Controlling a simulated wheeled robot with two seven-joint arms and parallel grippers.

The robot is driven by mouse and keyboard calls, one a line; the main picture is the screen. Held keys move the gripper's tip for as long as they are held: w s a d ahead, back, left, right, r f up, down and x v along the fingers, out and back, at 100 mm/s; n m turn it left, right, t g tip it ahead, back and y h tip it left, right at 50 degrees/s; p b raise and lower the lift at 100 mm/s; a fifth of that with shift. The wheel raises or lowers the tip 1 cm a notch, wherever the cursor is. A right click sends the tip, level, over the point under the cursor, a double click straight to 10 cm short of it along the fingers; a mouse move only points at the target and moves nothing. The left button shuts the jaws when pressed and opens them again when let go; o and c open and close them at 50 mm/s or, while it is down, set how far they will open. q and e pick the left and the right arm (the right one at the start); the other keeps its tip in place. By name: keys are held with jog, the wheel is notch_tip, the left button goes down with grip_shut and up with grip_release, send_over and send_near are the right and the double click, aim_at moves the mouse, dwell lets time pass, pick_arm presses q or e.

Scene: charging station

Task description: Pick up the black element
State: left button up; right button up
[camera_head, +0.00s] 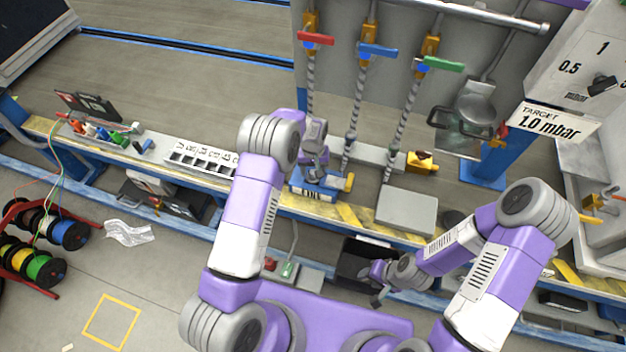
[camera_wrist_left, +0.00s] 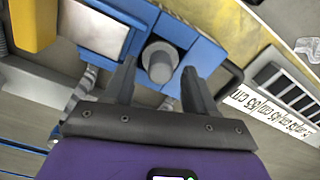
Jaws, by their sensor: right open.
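My left gripper (camera_head: 317,173) is over a blue fixture (camera_head: 312,188) on the workbench. In the left wrist view, the gripper (camera_wrist_left: 160,82) has its two dark fingers spread. A round grey knob-like part (camera_wrist_left: 159,60) shows between them on the blue fixture (camera_wrist_left: 176,33), with gaps on both sides. A curved black part (camera_wrist_left: 234,74) sits at the fixture's edge, right of the fingers. I cannot tell which dark part is the black element. My right gripper (camera_head: 377,285) is open and low, near a black bin (camera_head: 352,262).
A white compartment tray (camera_head: 200,157) lies left of the fixture and also shows in the left wrist view (camera_wrist_left: 275,95). A grey box (camera_head: 407,210) stands to the right on the bench. Pipes with red, blue and green valve handles (camera_head: 427,64) rise behind.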

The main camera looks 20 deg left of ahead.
pick_arm(q)
grip_shut()
